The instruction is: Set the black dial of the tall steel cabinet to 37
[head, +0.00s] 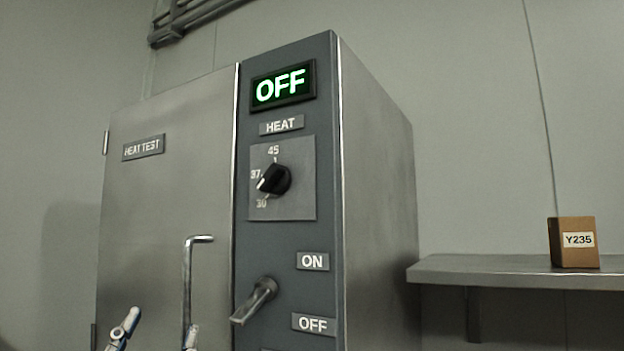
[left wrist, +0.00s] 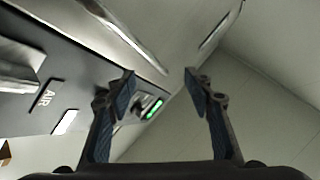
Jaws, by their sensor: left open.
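The tall steel cabinet (head: 175,230) has a dark control panel on its front right. The black dial (head: 274,179) sits on a grey plate marked 45, 37 and 30, under a HEAT label. Its white pointer end faces left and slightly down, a little below the 37 and above the 30. My left gripper (head: 157,332) is open at the bottom left of the head view, low in front of the cabinet door, well below and left of the dial. Its two open fingers also show in the left wrist view (left wrist: 160,98), with nothing between them gripped. My right gripper is not in view.
A green-lit display (head: 283,86) reads OFF. Below the dial a lever (head: 256,300) sits beside ON and OFF labels. A bent door handle (head: 189,285) stands near my left gripper. A shelf (head: 500,268) at right holds a brown Y235 box (head: 573,244).

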